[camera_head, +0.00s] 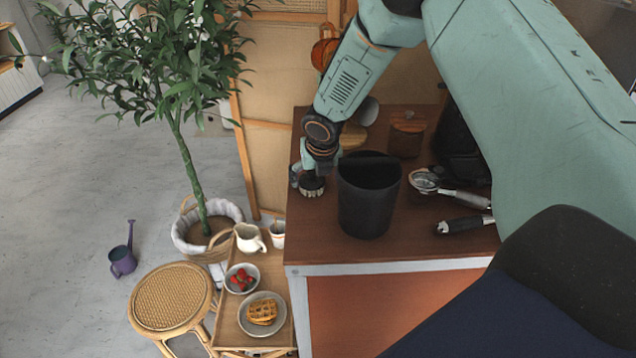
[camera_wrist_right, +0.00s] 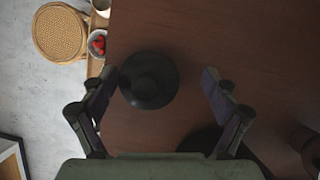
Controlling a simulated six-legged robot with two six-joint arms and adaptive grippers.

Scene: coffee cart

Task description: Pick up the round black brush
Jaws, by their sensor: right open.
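The round black brush (camera_head: 312,188) stands on the brown cart top near its left edge, with a pale bristle-like lower rim. In the right wrist view the brush (camera_wrist_right: 148,82) is a dark disc seen from above, between the fingers and closer to the left one. My right gripper (camera_head: 307,172) is open and points down right over the brush, hiding part of it in the head view. Its spread fingers also show in the wrist view (camera_wrist_right: 158,78); I see no grip on the brush. My left gripper is in neither view.
A tall black bin (camera_head: 368,205) stands just right of the brush. Portafilters (camera_head: 463,225) lie further right, and a wooden-looking canister (camera_head: 407,135) stands behind. The cart top (camera_head: 310,238) is clear in front of the brush. A lower side tray (camera_head: 228,328) holds food.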

